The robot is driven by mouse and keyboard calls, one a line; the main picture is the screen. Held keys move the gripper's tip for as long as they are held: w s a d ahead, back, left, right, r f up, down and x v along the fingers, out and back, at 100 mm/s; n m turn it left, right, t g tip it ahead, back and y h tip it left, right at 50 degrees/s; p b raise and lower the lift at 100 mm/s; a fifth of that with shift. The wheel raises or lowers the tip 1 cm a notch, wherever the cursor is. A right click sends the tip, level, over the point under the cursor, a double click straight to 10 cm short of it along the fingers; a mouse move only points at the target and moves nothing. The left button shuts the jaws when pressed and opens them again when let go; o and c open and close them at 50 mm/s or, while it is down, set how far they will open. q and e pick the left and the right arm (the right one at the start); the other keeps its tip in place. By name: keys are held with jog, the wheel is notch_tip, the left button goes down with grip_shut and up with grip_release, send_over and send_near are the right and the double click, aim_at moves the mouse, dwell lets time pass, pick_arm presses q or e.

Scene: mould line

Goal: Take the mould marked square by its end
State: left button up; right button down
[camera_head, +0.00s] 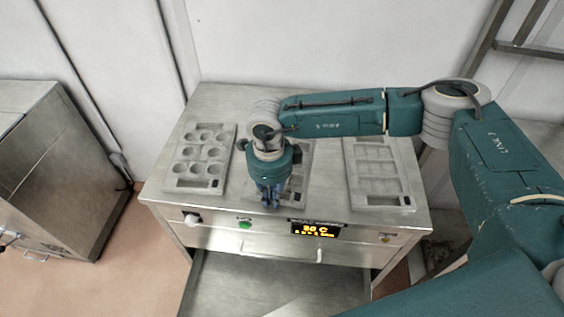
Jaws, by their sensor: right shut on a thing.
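Three grey moulds lie side by side on the steel table. The left mould (221,171) has round cavities. The right mould (357,193) has square-looking cavities. The middle mould (303,169) is mostly hidden under my right arm, so its cavity shape is not clear. No square mark can be read on any mould. My right gripper (270,203) points down at the near end of the middle mould and is shut on it. The fingertips are small and partly hidden by the gripper body. My left gripper is not in view.
The steel table (334,108) has a front panel with a green button (245,224), a lit display (316,230) and a drawer handle (319,255). A steel cabinet (62,160) stands at the left. Bare tabletop shows between the moulds and behind them.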

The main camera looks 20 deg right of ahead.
jog(key=shift+d+r, duration=0.1)
jog(key=shift+r, duration=0.05)
jog(key=shift+w+r+b, duration=0.1)
jog(key=shift+r+b, duration=0.2)
jog(key=shift+r, duration=0.1)
notch_tip(320, 180, up, 23)
jog(key=b, duration=0.4)
